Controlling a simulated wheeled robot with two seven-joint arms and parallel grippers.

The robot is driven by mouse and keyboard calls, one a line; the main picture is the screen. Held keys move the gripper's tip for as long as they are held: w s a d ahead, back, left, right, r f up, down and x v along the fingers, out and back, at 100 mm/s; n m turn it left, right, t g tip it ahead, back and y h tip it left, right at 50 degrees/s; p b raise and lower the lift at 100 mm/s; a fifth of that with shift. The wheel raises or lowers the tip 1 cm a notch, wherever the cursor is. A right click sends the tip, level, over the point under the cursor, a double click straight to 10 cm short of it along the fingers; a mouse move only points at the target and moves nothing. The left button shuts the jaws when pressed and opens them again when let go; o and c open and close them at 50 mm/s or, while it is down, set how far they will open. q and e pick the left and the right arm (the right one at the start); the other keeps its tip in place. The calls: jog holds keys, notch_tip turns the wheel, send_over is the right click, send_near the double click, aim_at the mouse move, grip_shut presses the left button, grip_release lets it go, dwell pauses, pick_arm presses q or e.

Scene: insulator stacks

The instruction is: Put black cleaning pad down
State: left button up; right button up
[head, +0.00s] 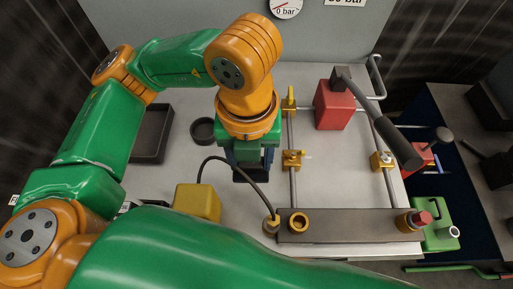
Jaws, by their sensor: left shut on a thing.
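My left gripper (250,160) points down over the left-centre of the light grey bench top (340,180), in the head view. It is shut on the black cleaning pad (250,178), a dark piece showing low between and below the fingers. The gripper and wrist hide part of the pad. I cannot tell whether the pad touches the bench top. My right gripper is not in view.
A dark tray (153,134) and a small round black dish (203,130) lie left of the gripper. A yellow block (198,202) with a black hose is nearer. Right are metal pipes, yellow valves (292,160), a red block (334,106) and a black lever (395,140).

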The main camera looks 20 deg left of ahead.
pick_arm(q)
jog(key=w+a+f+p, duration=0.1)
jog(key=w+f, duration=0.2)
jog(key=w, duration=0.1)
jog(key=w+a+f, duration=0.1)
jog(key=w+f, duration=0.2)
jog(key=w, duration=0.1)
jog(key=w+a+f+p, duration=0.1)
jog(key=w+f, duration=0.2)
jog(key=w, duration=0.1)
jog(key=shift+w+a+f+p, duration=0.2)
jog(key=shift+a+p, duration=0.1)
jog(key=shift+a, duration=0.1)
notch_tip(320, 180, down, 3)
jog(key=shift+r+p, duration=0.2)
jog(key=shift+p, duration=0.45)
jog(key=shift+f+b, duration=0.3)
jog(key=shift+f, duration=0.1)
jog(key=o, duration=1.2)
jog(key=shift+s+r, duration=0.1)
jog(key=shift+r, duration=0.1)
jog(key=shift+r, duration=0.2)
jog(key=shift+r+b, duration=0.85)
jog(key=shift+r, duration=5.05)
